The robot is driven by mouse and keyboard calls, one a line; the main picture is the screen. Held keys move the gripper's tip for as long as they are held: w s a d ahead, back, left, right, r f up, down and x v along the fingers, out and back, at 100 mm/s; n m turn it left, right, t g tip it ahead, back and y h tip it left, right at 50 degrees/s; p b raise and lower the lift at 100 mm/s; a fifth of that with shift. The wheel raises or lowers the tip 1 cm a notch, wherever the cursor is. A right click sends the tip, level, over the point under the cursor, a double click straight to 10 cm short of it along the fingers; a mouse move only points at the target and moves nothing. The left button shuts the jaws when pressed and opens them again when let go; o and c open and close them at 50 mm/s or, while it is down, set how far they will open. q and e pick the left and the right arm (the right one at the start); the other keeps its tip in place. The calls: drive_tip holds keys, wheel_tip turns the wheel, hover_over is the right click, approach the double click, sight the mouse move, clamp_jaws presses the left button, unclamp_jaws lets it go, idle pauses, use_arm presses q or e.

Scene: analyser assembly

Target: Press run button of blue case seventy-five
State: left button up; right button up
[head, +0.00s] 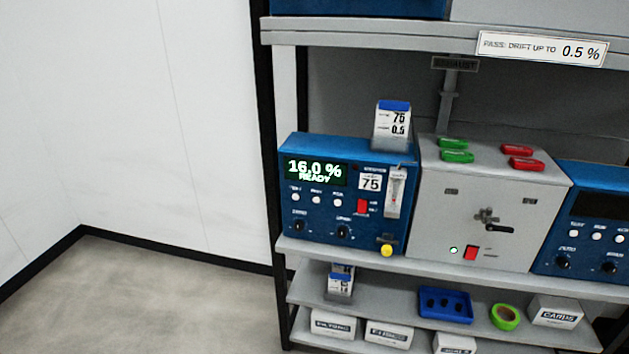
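The blue case seventy-five (318,217) stands on the left end of the middle shelf. Its plate (370,182) reads 75, and its lit display (316,172) reads 16.0 % READY. Below the display is a row of three white round buttons (316,200); their small labels are too blurred to tell which one is run. Two dark knobs (343,231) sit lower down. A red switch (362,206), a small gauge tube (395,192) and a yellow knob (386,250) are on the right of its front. Neither gripper is in view.
A grey box (490,195) stands right beside the case, with green and red tags on top. Another blue case (590,215) is farther right, its display dark. A card (393,122) reading 75 and 0.5 stands on the first case. Floor (150,300) at left is clear.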

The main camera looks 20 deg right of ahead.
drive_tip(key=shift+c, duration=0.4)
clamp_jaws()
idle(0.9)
